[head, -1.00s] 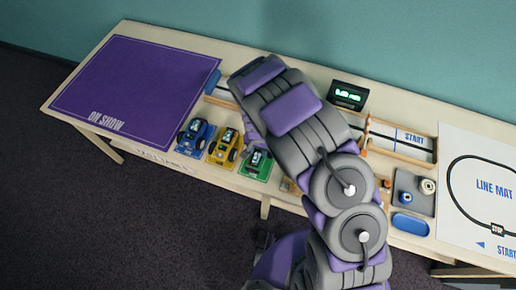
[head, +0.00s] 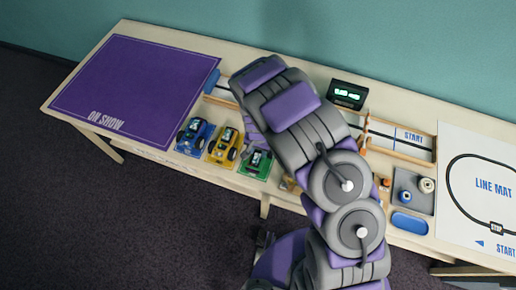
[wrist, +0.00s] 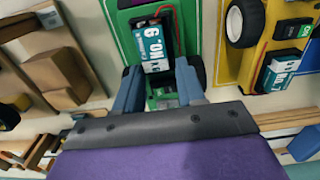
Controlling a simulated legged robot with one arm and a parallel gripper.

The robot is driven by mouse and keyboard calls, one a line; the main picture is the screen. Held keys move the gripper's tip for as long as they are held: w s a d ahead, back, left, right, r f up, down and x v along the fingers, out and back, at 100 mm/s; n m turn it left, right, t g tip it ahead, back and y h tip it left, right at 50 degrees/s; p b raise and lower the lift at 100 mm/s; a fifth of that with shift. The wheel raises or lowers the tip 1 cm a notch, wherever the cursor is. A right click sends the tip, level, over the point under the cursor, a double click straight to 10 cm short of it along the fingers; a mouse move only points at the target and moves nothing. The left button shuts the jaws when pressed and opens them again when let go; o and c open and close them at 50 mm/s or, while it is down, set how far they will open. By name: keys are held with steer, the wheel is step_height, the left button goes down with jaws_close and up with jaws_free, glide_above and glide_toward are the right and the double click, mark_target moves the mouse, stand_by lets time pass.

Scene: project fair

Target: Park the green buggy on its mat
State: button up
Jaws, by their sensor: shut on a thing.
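The green buggy (head: 260,158) is at the right end of the row of buggies in the head view, partly hidden by my arm. In the wrist view, the buggy (wrist: 160,96) has dark wheels, a red wire and a dark and teal labelled block on top. A green mat (wrist: 208,30) shows under and around it; I cannot tell whether the wheels touch it. My gripper (wrist: 158,76) is shut on the green buggy, one finger on each side of its rear part.
A yellow buggy (head: 223,145) and a blue buggy (head: 194,134) stand close on the left. A purple show mat (head: 135,85) lies farther left. Brown blocks (wrist: 50,75) sit close on the other side in the wrist view. A wooden-railed track (head: 400,140) runs behind.

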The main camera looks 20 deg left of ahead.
steer(key=shift+f, duration=0.15)
stand_by(0.6)
steer(key=o, duration=1.1)
steer(key=shift+c, duration=0.2)
step_height(320, 180, up, 17)
steer(key=p, duration=0.2)
steer(key=s+d+r, duration=0.1)
steer(key=d+r, duration=0.7)
steer(key=d, duration=0.1)
steer(key=s+d+r+b, duration=0.2)
steer(key=s+d+r, duration=0.5)
steer(key=d, duration=0.2)
steer(key=s+d+r+g, duration=0.1)
steer(key=s+d, duration=0.3)
steer(key=s, duration=0.5)
steer(key=s+d+r, duration=0.3)
steer(key=s+d, duration=0.1)
steer(key=s, duration=0.5)
steer(key=shift+s+d+r+n+g+b, duration=0.15)
steer(key=shift+d+r+n+g+b, duration=0.1)
steer(key=shift+d+n+g+b, duration=0.15)
